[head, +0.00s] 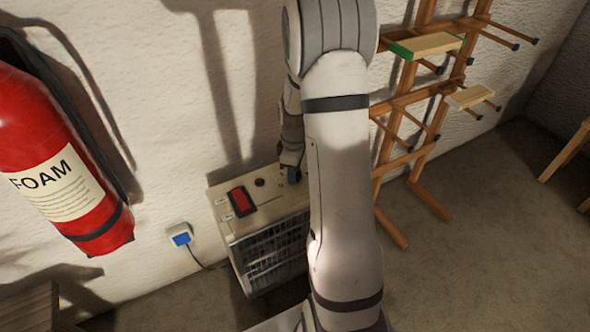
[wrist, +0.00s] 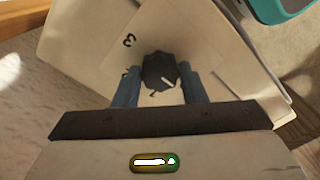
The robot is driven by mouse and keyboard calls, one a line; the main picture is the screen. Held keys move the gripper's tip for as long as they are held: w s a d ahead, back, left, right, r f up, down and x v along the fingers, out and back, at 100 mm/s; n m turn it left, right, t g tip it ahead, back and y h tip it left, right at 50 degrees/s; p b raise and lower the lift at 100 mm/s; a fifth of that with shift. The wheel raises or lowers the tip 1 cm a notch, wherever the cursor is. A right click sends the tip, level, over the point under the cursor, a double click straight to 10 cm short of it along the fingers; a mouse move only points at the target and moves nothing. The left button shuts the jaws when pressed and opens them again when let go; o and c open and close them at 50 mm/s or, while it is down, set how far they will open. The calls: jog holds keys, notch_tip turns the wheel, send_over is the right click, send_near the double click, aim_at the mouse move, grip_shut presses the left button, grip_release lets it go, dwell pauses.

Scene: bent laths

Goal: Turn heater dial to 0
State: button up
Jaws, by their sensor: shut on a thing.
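The heater (head: 262,238) is a cream box with a dark front grille, standing on the floor against the white wall. Its dial (wrist: 158,70) is a dark knob with a light pointer line, seen in the wrist view on a pale plate. A figure "3" shows on the plate at the knob's upper left; other marks are partly hidden. My gripper (wrist: 157,88) has its two blue-grey fingers closed on either side of the knob. In the head view my gripper (head: 291,172) is at the heater's top right, and my arm hides part of the heater.
A red rocker switch (head: 242,201) and a small dark red round light (head: 260,182) sit on the heater's top. A red fire extinguisher (head: 58,160) hangs at the left. A wall socket with a blue plug (head: 180,237) is beside the heater. A wooden rack (head: 405,140) stands at the right.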

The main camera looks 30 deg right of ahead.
jog(key=o, duration=1)
jog(key=shift+r+p, duration=0.9)
jog(key=shift+r, duration=3.05)
jog(key=s+a+r+m+t+p, duration=0.1)
jog(key=s+a+r+m+p, duration=0.2)
jog(key=r, duration=0.7)
jog(key=s+a+r+m+p, duration=0.3)
jog(key=s+a+r+p, duration=0.3)
jog(key=s+r+p, duration=0.2)
jog(key=s+a+r+m+t+p, duration=0.1)
jog(key=s+a+r+m+p, duration=0.2)
jog(key=s+a+r+p, duration=0.2)
jog(key=shift+s+r+m+t+p, duration=0.15)
jog(key=shift+s+r, duration=0.45)
jog(key=shift+r, duration=0.65)
jog(key=shift+s+r+m+t+p, duration=0.15)
jog(key=shift+s+r, duration=0.5)
jog(key=shift+r, duration=0.6)
jog(key=shift+s+r+p, duration=0.15)
jog(key=shift+s+r, duration=0.45)
jog(key=shift+r, duration=0.65)
